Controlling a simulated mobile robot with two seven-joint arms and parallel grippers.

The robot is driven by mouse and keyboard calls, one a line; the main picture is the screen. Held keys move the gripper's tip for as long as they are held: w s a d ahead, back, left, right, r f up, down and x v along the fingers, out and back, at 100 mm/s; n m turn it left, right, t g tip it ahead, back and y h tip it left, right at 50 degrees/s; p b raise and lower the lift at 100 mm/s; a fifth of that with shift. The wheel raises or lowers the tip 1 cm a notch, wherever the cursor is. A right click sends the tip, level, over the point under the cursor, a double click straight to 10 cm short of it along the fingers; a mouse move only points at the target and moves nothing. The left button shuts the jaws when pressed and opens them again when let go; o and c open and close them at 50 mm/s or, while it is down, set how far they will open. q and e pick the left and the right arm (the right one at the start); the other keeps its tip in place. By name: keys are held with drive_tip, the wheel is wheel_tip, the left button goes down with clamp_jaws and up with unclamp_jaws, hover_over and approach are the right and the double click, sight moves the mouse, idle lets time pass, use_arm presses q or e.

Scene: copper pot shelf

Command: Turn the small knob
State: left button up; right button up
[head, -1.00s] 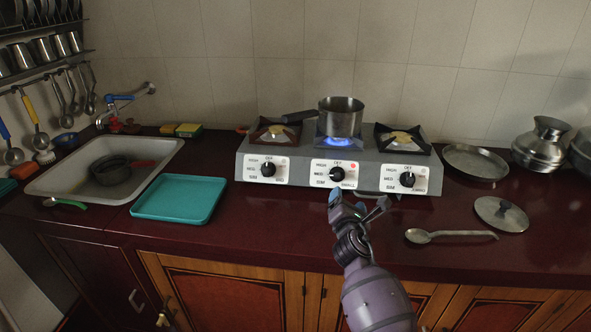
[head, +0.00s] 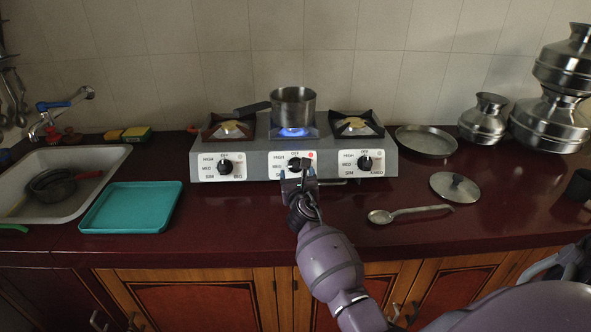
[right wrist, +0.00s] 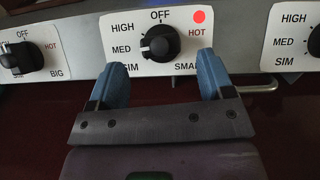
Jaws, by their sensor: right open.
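The small knob (head: 295,163) is the black middle knob on the grey stove (head: 260,176), on a white plate marked OFF, HIGH, MED, SIM and SMALL. In the right wrist view the knob (right wrist: 160,42) has its pale mark towards the left, near MED, and a red light glows on its plate. The blue flame (head: 293,132) burns under the steel saucepan (head: 294,106) behind it. My right gripper (head: 298,179) is open in front of the knob. In the right wrist view its blue fingers (right wrist: 160,68) sit apart, one to each side and below the knob, holding nothing. My left gripper is out of view.
Similar knobs (head: 226,167) and (head: 365,162) flank the small knob. A teal tray (head: 130,208) lies left, near the sink (head: 110,160). A spoon (head: 410,212), a lid (head: 455,187) and a steel plate (head: 426,141) lie right. Counter in front of the stove is mostly clear.

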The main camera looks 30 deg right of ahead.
sight(296, 168)
drive_tip(key=x, duration=0.3)
drive_tip(key=shift+w+f+b, duration=0.1)
drive_tip(key=shift+w+b, duration=0.05)
drive_tip(key=shift+b, duration=0.15)
drive_tip(key=shift+w+d, duration=0.2)
drive_tip(key=shift+w, duration=0.05)
drive_tip(key=shift+w+d, duration=0.1)
drive_tip(key=shift+w, duration=0.05)
drive_tip(key=shift+c, duration=0.3)
